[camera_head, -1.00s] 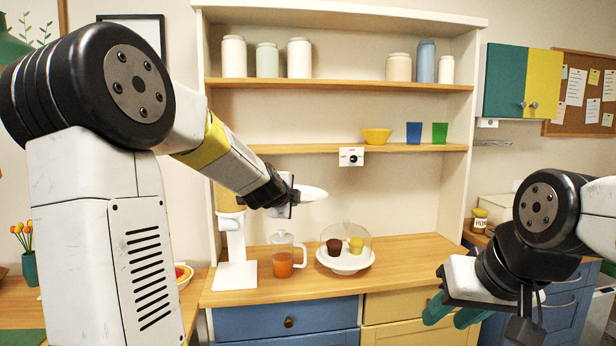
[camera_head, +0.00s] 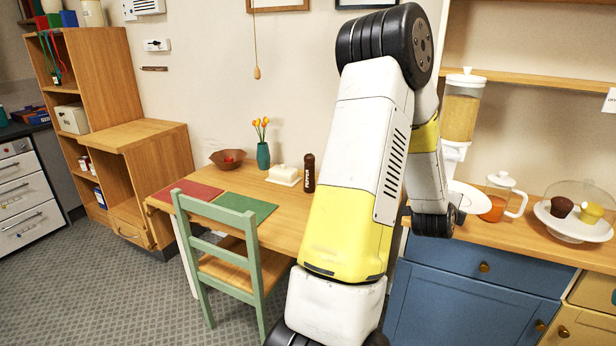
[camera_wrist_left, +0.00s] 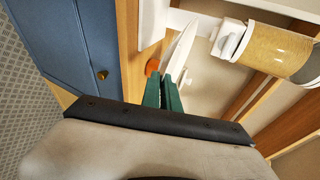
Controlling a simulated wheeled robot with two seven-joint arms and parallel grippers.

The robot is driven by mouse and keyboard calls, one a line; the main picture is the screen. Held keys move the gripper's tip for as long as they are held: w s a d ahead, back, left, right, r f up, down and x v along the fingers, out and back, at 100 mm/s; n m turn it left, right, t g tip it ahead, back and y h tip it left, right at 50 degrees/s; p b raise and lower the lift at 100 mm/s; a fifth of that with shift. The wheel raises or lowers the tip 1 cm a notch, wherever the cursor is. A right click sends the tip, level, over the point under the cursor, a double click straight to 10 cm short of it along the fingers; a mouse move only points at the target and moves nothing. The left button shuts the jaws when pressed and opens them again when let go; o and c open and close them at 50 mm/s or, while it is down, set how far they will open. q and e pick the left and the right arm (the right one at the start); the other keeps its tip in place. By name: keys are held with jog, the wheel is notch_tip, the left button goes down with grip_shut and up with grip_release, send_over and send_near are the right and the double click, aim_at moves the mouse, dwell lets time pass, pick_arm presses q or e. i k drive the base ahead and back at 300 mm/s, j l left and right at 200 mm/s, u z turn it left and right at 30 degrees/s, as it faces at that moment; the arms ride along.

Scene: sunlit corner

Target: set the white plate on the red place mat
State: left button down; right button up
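The white plate (camera_head: 468,198) is in my left gripper (camera_head: 456,212), to the right of my arm and in front of the pitcher and dispenser. In the left wrist view the green fingers (camera_wrist_left: 167,92) are closed on the rim of the plate (camera_wrist_left: 181,48), which shows nearly edge-on. The red place mat (camera_head: 188,192) lies flat and bare on the left part of the wooden table, well to the left of the gripper. My right gripper is outside both current views.
A green mat (camera_head: 246,206) lies beside the red one. A green chair (camera_head: 232,246) stands at the table's front. A brown bowl (camera_head: 228,159), vase (camera_head: 263,155), butter dish (camera_head: 284,175) and dark bottle (camera_head: 309,173) stand behind. The pitcher (camera_head: 497,205) and cake stand (camera_head: 570,226) are at right.

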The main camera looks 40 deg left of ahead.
aim_at(187, 194)
jog(key=k+j+u, duration=0.15)
jog(key=j+u, duration=0.15)
jog(key=j, duration=1.15)
jog(key=j+u, duration=0.3)
jog(key=j, duration=1.15)
